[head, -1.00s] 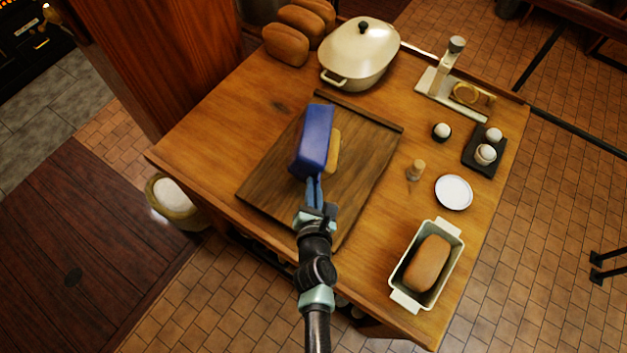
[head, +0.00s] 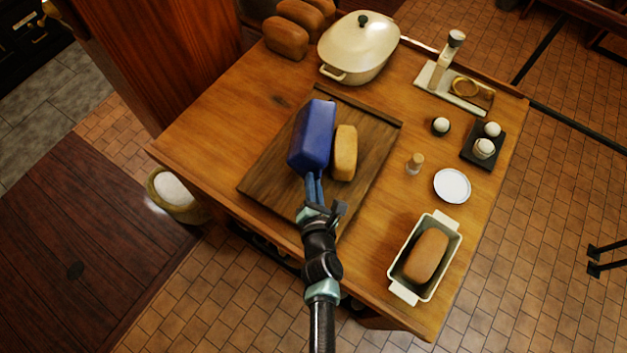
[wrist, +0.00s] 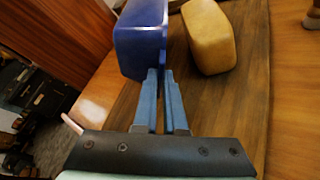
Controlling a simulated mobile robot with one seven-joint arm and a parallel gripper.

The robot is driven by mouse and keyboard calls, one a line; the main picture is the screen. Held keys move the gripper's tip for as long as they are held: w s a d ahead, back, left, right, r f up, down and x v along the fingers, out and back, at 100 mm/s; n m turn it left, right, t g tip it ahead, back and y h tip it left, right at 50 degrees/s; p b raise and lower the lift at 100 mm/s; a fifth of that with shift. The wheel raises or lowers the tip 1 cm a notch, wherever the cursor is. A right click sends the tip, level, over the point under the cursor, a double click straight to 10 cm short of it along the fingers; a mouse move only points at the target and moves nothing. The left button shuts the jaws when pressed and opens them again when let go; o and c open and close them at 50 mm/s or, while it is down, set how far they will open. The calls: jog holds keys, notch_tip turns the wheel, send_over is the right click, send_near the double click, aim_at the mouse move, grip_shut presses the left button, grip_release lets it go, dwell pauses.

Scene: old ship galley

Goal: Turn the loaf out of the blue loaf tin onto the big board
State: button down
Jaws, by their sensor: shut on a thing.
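The blue loaf tin (head: 312,138) is tilted over the big board (head: 268,172), its blue outer side towards the head camera. My gripper (head: 314,190) is shut on the near end of the tin. In the wrist view the fingers (wrist: 160,98) meet the tin (wrist: 142,38) at its end. The yellow-brown loaf (head: 345,152) lies on the board just right of the tin, outside it. It also shows in the wrist view (wrist: 209,36), with a gap between it and the tin. The inside of the tin is hidden.
A cream tin with a brown loaf (head: 426,254) stands at the table's near right. A lidded cream pot (head: 358,48) and several loaves (head: 286,38) are at the back. A small bottle (head: 415,163) and a white saucer (head: 452,186) stand right of the board.

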jog(key=shift+r, duration=0.1)
jog(key=shift+w+a+r+p, duration=0.1)
jog(key=shift+a+r+p, duration=0.3)
jog(key=shift+r+p, duration=0.45)
jog(key=shift+w+a+r+p, duration=0.1)
jog(key=shift+a+r+p, duration=0.35)
jog(key=shift+r, duration=0.65)
jog(key=shift+w+a+r+p, duration=0.1)
jog(key=shift+a+r+p, duration=0.25)
jog(key=shift+r+p, duration=0.5)
jog(key=shift+r, duration=0.15)
